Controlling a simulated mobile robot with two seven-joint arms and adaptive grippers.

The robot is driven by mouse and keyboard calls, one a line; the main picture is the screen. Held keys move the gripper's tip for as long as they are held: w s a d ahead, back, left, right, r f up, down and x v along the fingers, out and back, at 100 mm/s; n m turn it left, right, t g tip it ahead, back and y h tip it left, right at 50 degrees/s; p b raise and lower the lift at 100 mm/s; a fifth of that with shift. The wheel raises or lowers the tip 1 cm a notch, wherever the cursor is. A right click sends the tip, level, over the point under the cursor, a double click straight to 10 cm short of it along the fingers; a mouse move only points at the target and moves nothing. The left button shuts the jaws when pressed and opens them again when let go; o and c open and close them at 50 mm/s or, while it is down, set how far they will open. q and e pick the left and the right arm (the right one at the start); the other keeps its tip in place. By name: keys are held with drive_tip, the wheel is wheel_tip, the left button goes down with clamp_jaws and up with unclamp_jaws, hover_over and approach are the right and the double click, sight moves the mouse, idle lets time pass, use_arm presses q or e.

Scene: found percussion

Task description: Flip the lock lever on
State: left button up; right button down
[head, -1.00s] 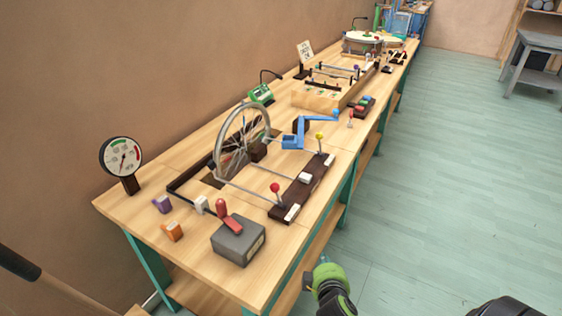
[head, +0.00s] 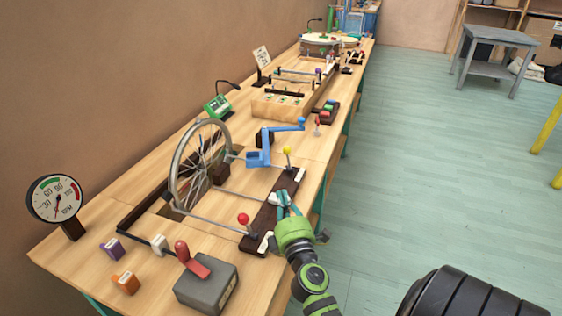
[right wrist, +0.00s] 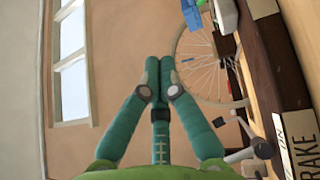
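A grey box (head: 207,286) at the near end of the bench carries a red-handled lever (head: 182,252) that stands up at a tilt. A red-knobbed lever (head: 243,219) and a yellow-knobbed lever (head: 287,151) stand on a dark board (head: 262,216). I cannot tell from any readable label which one is the lock lever. My right gripper (head: 283,197) is over the dark board, between the two knobbed levers. Its fingers are together in the right wrist view (right wrist: 158,62), with nothing seen between them. My left gripper is not in view.
A spoked wheel (head: 174,180), a blue crank (head: 263,150) and a dial gauge (head: 57,198) stand on the bench. Purple (head: 111,248) and orange (head: 125,283) blocks lie near the front. A BRAKE label (right wrist: 302,146) shows at lower right.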

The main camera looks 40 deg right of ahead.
sight(288, 160)
drive_tip(key=p+x, duration=0.1)
drive_tip(key=x, duration=0.8)
drive_tip(key=shift+w+d+p, duration=0.15)
drive_tip(key=shift+w+p, duration=0.05)
drive_tip(key=shift+p, duration=0.1)
drive_tip(key=d, duration=0.1)
drive_tip(key=w+d, duration=0.1)
drive_tip(key=d, duration=0.1)
drive_tip(key=shift+w+r, duration=0.25)
drive_tip(key=shift+d, duration=0.4)
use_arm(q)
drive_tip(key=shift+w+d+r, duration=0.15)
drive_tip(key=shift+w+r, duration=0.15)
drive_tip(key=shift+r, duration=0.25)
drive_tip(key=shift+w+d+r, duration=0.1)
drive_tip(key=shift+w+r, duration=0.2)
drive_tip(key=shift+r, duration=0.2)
use_arm(e)
drive_tip(key=shift+w+d, duration=0.1)
drive_tip(key=shift+d, duration=0.05)
use_arm(q)
drive_tip(key=shift+p, duration=0.3)
use_arm(e)
drive_tip(key=shift+r, duration=0.1)
